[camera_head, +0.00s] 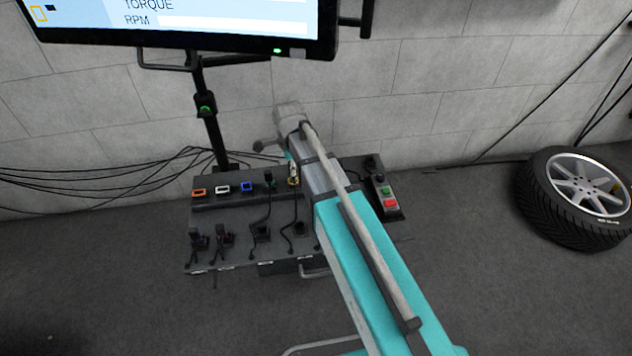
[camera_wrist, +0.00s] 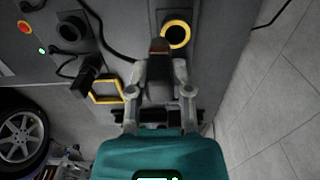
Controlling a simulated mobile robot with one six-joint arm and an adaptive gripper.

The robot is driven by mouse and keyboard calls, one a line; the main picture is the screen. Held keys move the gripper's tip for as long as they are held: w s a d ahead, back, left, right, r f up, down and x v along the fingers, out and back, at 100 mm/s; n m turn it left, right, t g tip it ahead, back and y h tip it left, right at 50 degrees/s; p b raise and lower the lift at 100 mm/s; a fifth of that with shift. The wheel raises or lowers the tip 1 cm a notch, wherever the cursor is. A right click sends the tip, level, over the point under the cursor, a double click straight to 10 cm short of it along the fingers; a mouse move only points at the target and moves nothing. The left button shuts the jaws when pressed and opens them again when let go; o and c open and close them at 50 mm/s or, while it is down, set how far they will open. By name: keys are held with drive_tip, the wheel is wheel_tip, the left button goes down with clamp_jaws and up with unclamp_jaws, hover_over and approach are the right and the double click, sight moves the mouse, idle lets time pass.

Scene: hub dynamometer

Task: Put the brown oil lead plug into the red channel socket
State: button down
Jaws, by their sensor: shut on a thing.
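My gripper (camera_wrist: 160,80) is shut on a dark plug with a brown end (camera_wrist: 158,46), seen in the wrist view. I take it for the brown oil lead plug. Its brown end is beside a round yellow-ringed socket (camera_wrist: 176,34), and I cannot tell whether they touch. In the head view my arm hides most of the gripper, near the right part of the raised socket row. The orange-red framed socket (camera_head: 199,191), likely the red channel socket, is at the left end of that row and looks empty. It is outside the wrist view.
White (camera_head: 222,189) and blue (camera_head: 246,187) framed sockets stand right of the red one. Several dark plugs with cables line the front of the bench (camera_head: 225,256). A button box (camera_head: 386,196) is at right. A monitor (camera_head: 190,28) hangs above, and a wheel (camera_head: 580,196) lies right.

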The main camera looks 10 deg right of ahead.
drive_tip(key=s, duration=0.6)
idle(0.9)
drive_tip(key=shift+d, duration=0.15)
idle(0.4)
drive_tip(key=d, duration=0.7)
idle(1.1)
drive_tip(key=shift+d, duration=0.1)
drive_tip(key=shift+w, duration=0.15)
drive_tip(key=w, duration=0.7)
drive_tip(key=shift+w, duration=0.3)
idle(1.1)
idle(0.5)
